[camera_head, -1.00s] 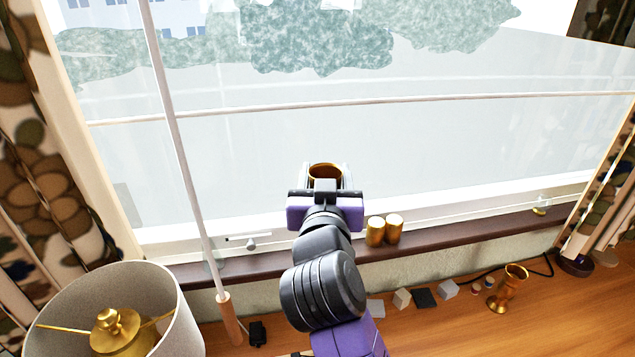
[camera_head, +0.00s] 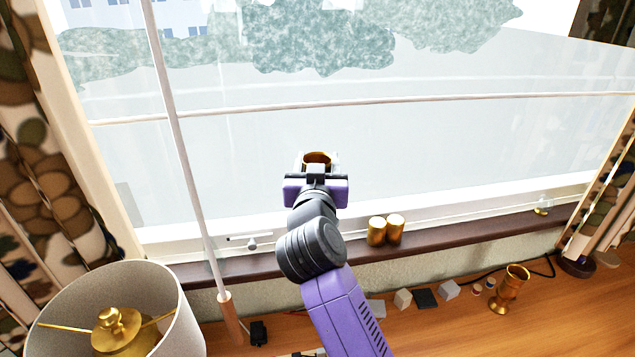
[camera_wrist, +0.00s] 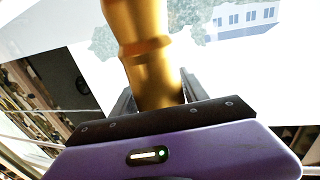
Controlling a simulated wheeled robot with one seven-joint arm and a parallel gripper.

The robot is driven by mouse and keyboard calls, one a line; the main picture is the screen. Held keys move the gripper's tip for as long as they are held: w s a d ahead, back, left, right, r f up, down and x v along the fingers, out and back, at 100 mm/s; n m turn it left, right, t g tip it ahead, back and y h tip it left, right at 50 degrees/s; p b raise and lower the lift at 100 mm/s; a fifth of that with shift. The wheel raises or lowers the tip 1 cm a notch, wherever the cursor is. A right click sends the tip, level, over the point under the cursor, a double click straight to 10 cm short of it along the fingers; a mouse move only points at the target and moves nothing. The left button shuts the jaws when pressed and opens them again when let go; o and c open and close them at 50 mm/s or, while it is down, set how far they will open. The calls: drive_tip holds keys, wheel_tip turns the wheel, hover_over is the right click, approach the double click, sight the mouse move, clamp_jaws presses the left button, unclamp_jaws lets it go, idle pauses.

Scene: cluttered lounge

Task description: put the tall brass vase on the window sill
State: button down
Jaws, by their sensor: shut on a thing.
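The tall brass vase (camera_wrist: 146,55) is held upright-looking in my gripper; its ringed golden body fills the top middle of the wrist view. In the head view only its open rim (camera_head: 318,157) shows, the rest hidden behind my gripper (camera_head: 318,166). My gripper is shut on the vase, in front of the window pane. The window sill (camera_head: 460,235) is a dark brown ledge along the foot of the window; it shows below my gripper in the picture. The vase's base is not visible, and I cannot tell its height over the sill.
Two short brass cylinders (camera_head: 386,231) stand on the sill right of my arm. A lampshade (camera_head: 160,290) is at lower left. The sill farther right is mostly clear.

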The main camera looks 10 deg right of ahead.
wheel_tip(320, 180, down, 4)
drive_tip(key=shift+f+b, duration=0.1)
drive_tip(key=shift+b, duration=0.25)
drive_tip(key=shift+w+f, duration=0.2)
drive_tip(key=c, duration=0.8)
unclamp_jaws()
drive_tip(key=shift+f, duration=0.3)
drive_tip(key=shift+c, duration=0.2)
drive_tip(key=v, duration=1.2)
